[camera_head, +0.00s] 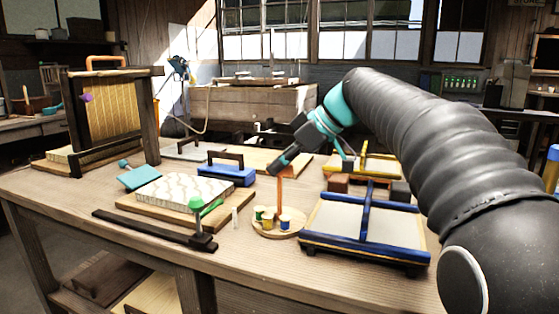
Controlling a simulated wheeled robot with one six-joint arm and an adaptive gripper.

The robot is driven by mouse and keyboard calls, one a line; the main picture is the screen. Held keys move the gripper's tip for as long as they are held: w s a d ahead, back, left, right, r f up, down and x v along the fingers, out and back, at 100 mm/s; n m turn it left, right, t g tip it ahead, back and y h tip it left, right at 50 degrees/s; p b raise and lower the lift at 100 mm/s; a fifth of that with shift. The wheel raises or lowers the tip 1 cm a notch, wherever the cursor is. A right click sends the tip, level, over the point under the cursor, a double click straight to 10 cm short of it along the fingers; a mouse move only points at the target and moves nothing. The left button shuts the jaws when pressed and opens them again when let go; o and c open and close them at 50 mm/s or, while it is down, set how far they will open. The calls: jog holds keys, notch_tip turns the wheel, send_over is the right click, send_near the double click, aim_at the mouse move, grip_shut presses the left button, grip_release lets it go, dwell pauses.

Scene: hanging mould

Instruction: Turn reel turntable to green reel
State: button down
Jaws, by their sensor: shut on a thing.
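The reel turntable (277,235) is a small round wooden disc on the table, right of centre. A green reel (259,213), a yellow reel (268,221) and a blue-and-yellow reel (285,222) stand on its front half. An orange upright post (280,193) rises at its back. My gripper (280,168) reaches down from the upper right and is shut on the top of the orange post. The fingertips are dark and small, so the exact contact is hard to see. The far side of the disc is partly hidden by the post and reels.
A blue-framed mould (375,229) lies close to the right. A white textured slab (180,196) on a board, a green-knobbed tool (197,204) and a dark bar (150,229) lie to the left. A blue handled block (228,174) stands behind. Bare table (240,260) is in front.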

jog(key=shift+n+g, duration=0.4)
jog(key=shift+n, duration=0.2)
jog(key=c, duration=1.2)
grip_release()
jog(key=shift+d+r, duration=0.1)
jog(key=v, duration=1.1)
jog(key=shift+d+r, duration=0.2)
jog(key=shift+d, duration=0.15)
